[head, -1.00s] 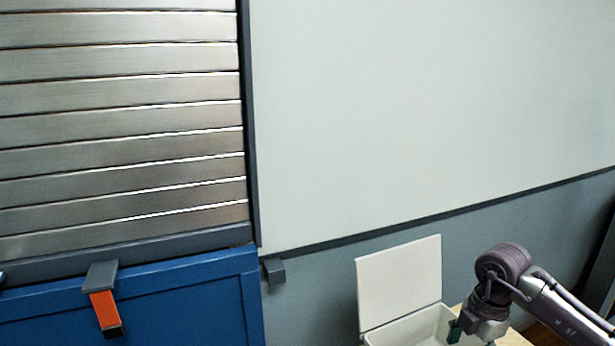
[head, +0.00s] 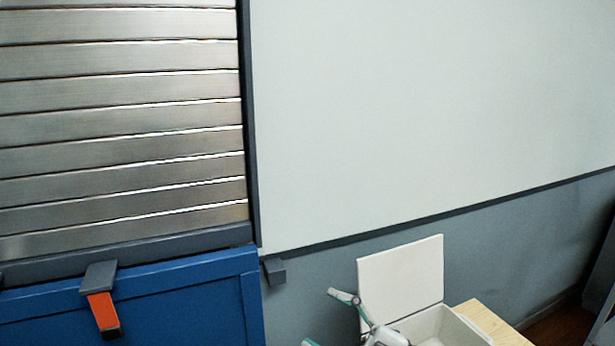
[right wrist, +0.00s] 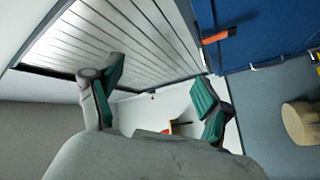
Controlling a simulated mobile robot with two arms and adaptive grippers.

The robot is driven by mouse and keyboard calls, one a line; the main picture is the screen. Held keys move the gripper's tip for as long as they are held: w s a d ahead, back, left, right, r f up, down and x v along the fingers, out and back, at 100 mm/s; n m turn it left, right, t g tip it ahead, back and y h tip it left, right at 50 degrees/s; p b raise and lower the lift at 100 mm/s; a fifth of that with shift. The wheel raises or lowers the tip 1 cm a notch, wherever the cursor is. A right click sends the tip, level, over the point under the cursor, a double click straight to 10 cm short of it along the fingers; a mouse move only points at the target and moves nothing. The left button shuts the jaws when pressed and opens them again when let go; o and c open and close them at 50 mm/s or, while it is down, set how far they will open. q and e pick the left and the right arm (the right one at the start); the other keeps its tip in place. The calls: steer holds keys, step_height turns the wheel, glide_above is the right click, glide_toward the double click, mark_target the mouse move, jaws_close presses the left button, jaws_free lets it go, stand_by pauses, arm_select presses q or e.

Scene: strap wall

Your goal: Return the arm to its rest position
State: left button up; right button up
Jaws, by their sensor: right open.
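My right gripper (head: 325,320) shows at the bottom edge of the head view, in front of the white box, with a green-padded finger pointing up and left. In the right wrist view my right gripper (right wrist: 159,78) has its two green-padded fingers wide apart and nothing between them. The rest of my right arm is mostly below the head view. My left gripper is in neither view now.
An orange strap (head: 103,311) hangs from a grey bracket on the blue panel (head: 185,300), below the metal slats (head: 120,120). A white box (head: 468,328) with a raised lid (head: 402,282) stands on a wooden surface (head: 492,322). The pale wall (head: 430,100) is bare.

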steer(key=w+d+f+m+t+h, duration=0.2)
steer(key=d+m+t+h, duration=0.9)
steer(key=m, duration=0.4)
steer(key=s+d+f+m+g+h, duration=0.3)
steer(key=d+f+h, duration=0.1)
steer(key=f, duration=0.3)
steer(key=s+d+f+m+g+h, duration=0.3)
steer(key=f+g+h, duration=0.1)
steer(key=f, duration=0.3)
steer(key=s+f+n+g, duration=0.1)
steer(key=s+f+g, duration=0.45)
steer(key=s, duration=0.45)
steer(key=s+f+g, duration=0.5)
steer(key=s+f, duration=0.1)
steer(key=s, duration=0.4)
step_height(320, 180, down, 27)
steer(key=s, duration=0.1)
steer(key=s+d+f+g+b, duration=0.1)
steer(key=s+d+f+g, duration=0.1)
steer(key=s+f, duration=1.4)
steer(key=shift+s+d+f+n+y+b, duration=0.3)
steer(key=shift+s+f, duration=0.1)
steer(key=shift+s, duration=0.05)
